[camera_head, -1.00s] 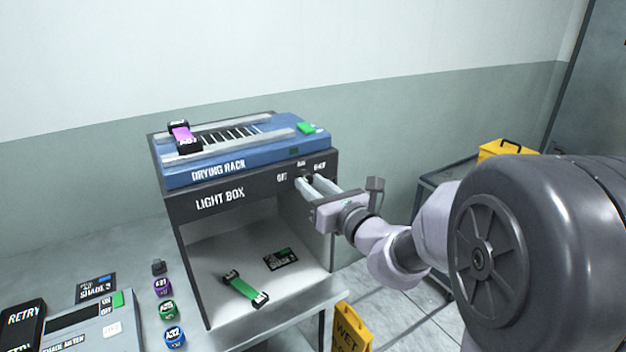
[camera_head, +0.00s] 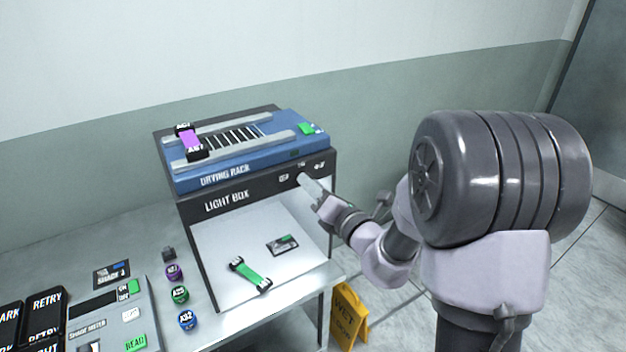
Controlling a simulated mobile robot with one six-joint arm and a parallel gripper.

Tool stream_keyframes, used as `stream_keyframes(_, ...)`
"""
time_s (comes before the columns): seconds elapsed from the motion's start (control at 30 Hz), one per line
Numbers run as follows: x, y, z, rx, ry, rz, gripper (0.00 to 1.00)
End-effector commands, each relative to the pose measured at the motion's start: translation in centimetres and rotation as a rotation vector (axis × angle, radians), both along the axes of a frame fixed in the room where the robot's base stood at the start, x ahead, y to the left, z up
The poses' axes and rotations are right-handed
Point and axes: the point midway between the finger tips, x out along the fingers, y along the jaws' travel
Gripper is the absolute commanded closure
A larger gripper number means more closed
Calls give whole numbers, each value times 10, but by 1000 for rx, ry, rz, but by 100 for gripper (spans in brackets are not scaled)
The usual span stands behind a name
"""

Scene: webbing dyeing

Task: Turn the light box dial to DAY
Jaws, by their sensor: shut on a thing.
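The light box (camera_head: 193,232) is a dark grey cabinet with an open white interior, standing on the bench in the middle of the view. Its dial is on the right of the front top panel, below small white labels (camera_head: 302,166) that are too blurred to read fully. My gripper (camera_head: 301,179) reaches in from the right, with its fingertips at the panel under those labels. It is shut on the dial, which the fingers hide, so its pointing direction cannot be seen.
A green webbing piece (camera_head: 250,274) and a card (camera_head: 283,245) lie inside the box. A shade meter (camera_head: 117,313) stands front left. A yellow wet-floor sign (camera_head: 347,318) is right of the bench.

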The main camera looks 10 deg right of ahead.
Motion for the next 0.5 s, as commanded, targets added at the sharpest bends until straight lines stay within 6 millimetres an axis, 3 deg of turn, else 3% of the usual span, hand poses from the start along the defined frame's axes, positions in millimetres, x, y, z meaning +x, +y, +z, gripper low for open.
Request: stream_keyframes(0.5, 0, 0, 0, 27, 7, -1, 100)
